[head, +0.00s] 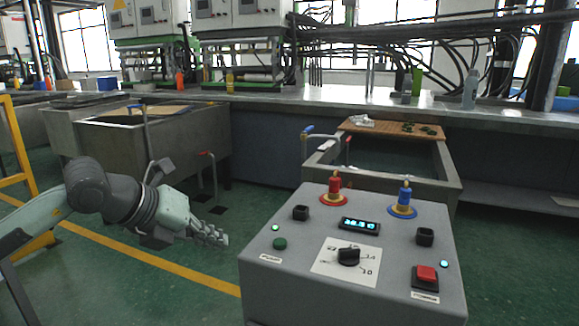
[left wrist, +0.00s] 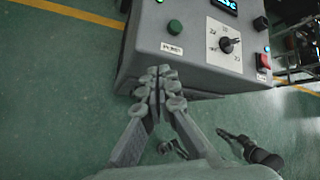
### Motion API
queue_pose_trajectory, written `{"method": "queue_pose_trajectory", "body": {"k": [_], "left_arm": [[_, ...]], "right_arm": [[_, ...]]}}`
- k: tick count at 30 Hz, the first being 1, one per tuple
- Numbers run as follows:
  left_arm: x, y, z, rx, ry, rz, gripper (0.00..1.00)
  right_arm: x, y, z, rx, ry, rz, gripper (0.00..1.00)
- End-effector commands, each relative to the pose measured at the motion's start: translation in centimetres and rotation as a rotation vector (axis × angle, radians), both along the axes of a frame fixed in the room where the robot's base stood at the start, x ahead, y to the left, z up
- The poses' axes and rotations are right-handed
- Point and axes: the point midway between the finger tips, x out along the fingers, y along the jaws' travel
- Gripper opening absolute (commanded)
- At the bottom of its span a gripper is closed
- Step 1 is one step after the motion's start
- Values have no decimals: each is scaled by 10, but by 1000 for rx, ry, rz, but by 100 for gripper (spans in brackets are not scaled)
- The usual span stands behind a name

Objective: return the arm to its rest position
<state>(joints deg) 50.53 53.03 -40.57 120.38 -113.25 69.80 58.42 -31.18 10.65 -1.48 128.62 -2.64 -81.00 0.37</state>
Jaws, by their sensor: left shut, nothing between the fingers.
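My left arm comes in from the left in the head view, and its gripper (head: 212,236) hangs in the air just left of the grey control box. The gripper is shut and empty; in the left wrist view its fingers (left wrist: 158,92) meet in front of the box's side. The control box (head: 350,290) carries a black rotary knob (head: 348,256), a green button (head: 280,243), a red button (head: 426,274), a lit display (head: 360,225), and red (head: 334,188) and blue (head: 404,198) levers. The gripper appears apart from the box.
Grey tanks (head: 150,150) stand behind my left arm, and another tank with a brown board (head: 392,129) stands behind the box. A long bench with machines and bottles runs along the back. The green floor (head: 130,285) left of the box is open, crossed by a yellow line.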

Motion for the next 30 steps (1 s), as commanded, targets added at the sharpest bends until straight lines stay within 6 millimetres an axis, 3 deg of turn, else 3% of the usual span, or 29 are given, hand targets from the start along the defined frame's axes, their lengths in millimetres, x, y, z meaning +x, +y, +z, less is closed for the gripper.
{"method": "queue_pose_trajectory", "body": {"k": [5,9,11,14,17,20,23,26,30], "left_arm": [[-20,-61,3,-251,24,-135,0],[-39,-111,29,-588,32,-217,0],[-42,-123,47,-764,29,-218,0],[-33,-122,77,-1099,15,-136,0],[-3,-80,86,-1452,-7,105,0],[28,-17,53,-1689,-19,447,0],[41,35,-2,-1793,-10,762,0],[37,76,-67,-1825,19,1062,0],[7,118,-162,-1782,86,1458,0]], "right_arm": [[1,0,-5,2,1,0,0],[2,0,-11,4,5,1,0],[2,0,-14,5,6,1,0],[3,0,-20,8,7,1,0],[4,1,-27,10,11,2,0],[4,1,-34,13,13,2,0],[5,1,-39,16,14,3,0],[5,1,-43,18,16,3,0],[5,1,-48,19,18,3,0]]}}
